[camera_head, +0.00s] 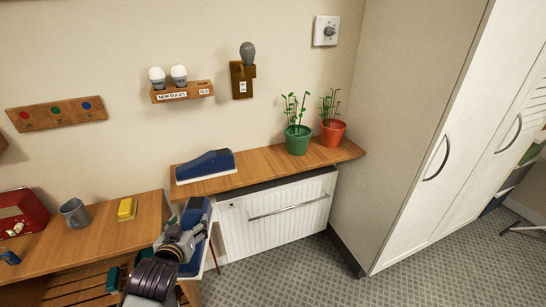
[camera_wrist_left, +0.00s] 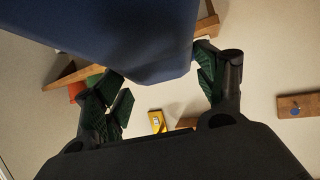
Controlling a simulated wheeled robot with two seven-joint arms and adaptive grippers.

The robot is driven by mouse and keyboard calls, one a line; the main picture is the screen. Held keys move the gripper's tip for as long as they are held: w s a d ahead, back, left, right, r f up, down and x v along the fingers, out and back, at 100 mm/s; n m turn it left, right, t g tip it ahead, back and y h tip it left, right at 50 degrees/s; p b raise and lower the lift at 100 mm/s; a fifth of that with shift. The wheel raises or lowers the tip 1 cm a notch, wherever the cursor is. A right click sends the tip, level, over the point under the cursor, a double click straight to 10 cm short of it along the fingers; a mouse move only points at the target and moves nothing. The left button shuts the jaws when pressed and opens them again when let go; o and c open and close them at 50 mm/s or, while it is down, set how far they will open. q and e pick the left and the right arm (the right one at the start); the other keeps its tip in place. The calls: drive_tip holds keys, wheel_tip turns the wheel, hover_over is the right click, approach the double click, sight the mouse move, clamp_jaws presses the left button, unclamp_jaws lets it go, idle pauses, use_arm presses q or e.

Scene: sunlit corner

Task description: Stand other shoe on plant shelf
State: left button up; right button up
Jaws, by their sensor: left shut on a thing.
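One blue shoe (camera_head: 208,164) with a pale sole lies on the wooden plant shelf (camera_head: 262,163), at its left end. My left gripper (camera_head: 188,232) is shut on the other blue shoe (camera_head: 197,214), in front of the shelf's left end. This held shoe looks steeply tilted and is partly hidden by the gripper. In the left wrist view the held shoe (camera_wrist_left: 125,35) fills the top, between the green-padded fingers of the gripper (camera_wrist_left: 160,88). My right gripper is not in view.
A green pot (camera_head: 298,140) and a red pot (camera_head: 333,132) with plants stand on the shelf's right part. Bare shelf lies between shoe and pots. A white drawer front (camera_head: 277,217) is below. A grey mug (camera_head: 75,213) and yellow block (camera_head: 127,209) stand on the left table.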

use_arm(q)
drive_tip(key=shift+r+p, duration=0.4)
drive_tip(key=shift+r, duration=0.2)
drive_tip(key=shift+f, duration=0.1)
